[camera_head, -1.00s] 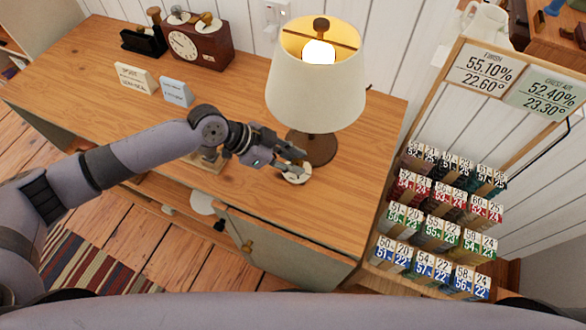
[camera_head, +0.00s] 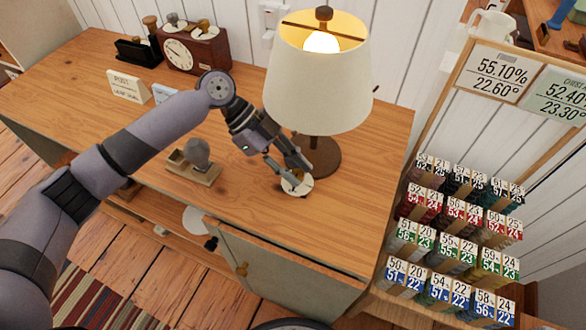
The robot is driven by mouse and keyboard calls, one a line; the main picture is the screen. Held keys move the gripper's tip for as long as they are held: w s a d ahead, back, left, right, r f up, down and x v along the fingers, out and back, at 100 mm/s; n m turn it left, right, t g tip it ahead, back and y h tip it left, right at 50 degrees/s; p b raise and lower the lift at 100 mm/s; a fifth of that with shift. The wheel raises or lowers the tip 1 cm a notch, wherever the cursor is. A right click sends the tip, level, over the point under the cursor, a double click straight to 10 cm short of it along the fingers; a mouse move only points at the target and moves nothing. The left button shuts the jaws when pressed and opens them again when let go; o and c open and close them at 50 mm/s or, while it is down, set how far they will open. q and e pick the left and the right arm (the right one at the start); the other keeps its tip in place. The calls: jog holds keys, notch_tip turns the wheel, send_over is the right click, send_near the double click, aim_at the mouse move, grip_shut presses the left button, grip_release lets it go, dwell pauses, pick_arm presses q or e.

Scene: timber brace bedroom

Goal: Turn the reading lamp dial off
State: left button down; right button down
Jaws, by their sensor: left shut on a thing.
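The reading lamp (camera_head: 318,92) stands near the right end of the wooden desk, with a cream shade and a dark round base. Its bulb (camera_head: 321,42) glows. A small pale round dial (camera_head: 302,187) sits on the desk in front of the lamp base. My left gripper (camera_head: 297,178) reaches down over the dial, with its fingers shut on it. The fingers hide part of the dial, so its setting cannot be read. My right gripper is not in view.
A grey-knobbed piece on a wooden block (camera_head: 196,160) stands left of the gripper. A clock (camera_head: 191,50), a black holder (camera_head: 138,50) and small cards (camera_head: 128,88) stand further back. A rack of numbered bottles (camera_head: 455,225) stands right of the desk. The desk front is clear.

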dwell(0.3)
pick_arm(q)
jog(key=c, duration=1.3)
grip_release()
jog(key=shift+c, duration=0.2)
jog(key=v, duration=1.2)
jog(key=shift+a, duration=0.1)
